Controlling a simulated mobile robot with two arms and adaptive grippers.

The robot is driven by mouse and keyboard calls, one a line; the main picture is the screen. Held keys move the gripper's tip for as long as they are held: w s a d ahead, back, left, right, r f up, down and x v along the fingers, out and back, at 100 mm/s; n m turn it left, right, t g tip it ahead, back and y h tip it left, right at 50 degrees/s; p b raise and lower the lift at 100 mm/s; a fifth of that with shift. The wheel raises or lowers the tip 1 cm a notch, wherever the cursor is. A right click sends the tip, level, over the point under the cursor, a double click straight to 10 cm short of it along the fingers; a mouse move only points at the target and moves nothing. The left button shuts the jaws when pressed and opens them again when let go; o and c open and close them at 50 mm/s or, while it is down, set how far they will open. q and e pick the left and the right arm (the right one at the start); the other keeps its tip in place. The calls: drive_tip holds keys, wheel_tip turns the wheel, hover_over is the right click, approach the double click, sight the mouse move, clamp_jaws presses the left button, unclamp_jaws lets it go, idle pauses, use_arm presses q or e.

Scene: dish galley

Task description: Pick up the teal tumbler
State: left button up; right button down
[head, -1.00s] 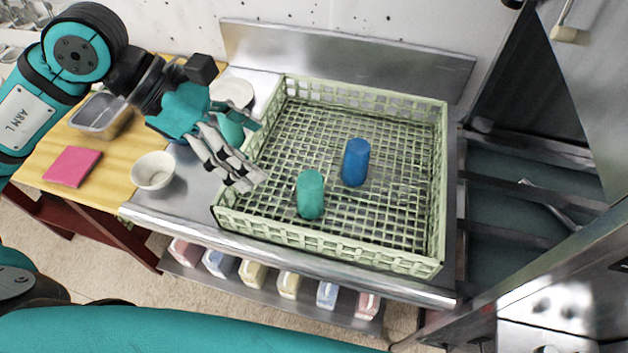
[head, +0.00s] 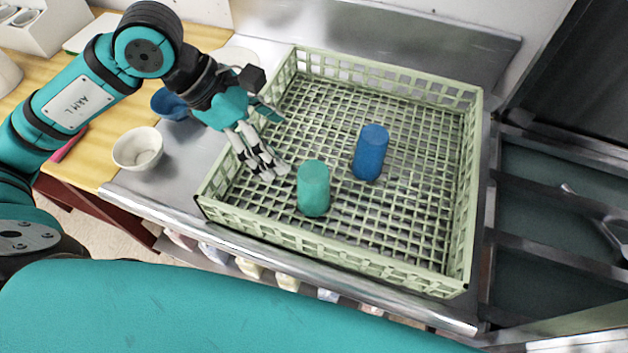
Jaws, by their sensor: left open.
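The teal tumbler (head: 314,190) stands in the pale green dish rack (head: 330,243), towards its front left. A blue tumbler (head: 370,153) stands in the same rack, behind it and to the right. My left gripper (head: 268,172) is open and empty. It reaches over the rack's left side, its fingertips just left of the teal tumbler, with a small gap showing in the picture. My right gripper is not in view.
The rack sits on a steel counter (head: 160,192) with a raised back. A white bowl (head: 138,150) and a blue bowl (head: 170,104) lie left of the rack.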

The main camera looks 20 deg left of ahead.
sight(309, 172)
use_arm(q)
drive_tip(key=p+x, duration=0.1)
drive_tip(key=x, duration=0.6)
drive_tip(key=shift+p, duration=0.3)
drive_tip(key=shift+d+f+p, duration=0.3)
drive_tip(key=shift+f+p, duration=0.1)
drive_tip(key=shift+f, duration=0.1)
drive_tip(key=p+x, duration=0.1)
drive_tip(key=x, duration=0.2)
drive_tip(key=shift+f+p, duration=0.3)
drive_tip(key=shift+f, duration=0.05)
drive_tip(key=shift+d+f, duration=0.25)
drive_tip(key=shift+f, duration=0.15)
drive_tip(key=shift+r, duration=0.1)
drive_tip(key=c, duration=1.3)
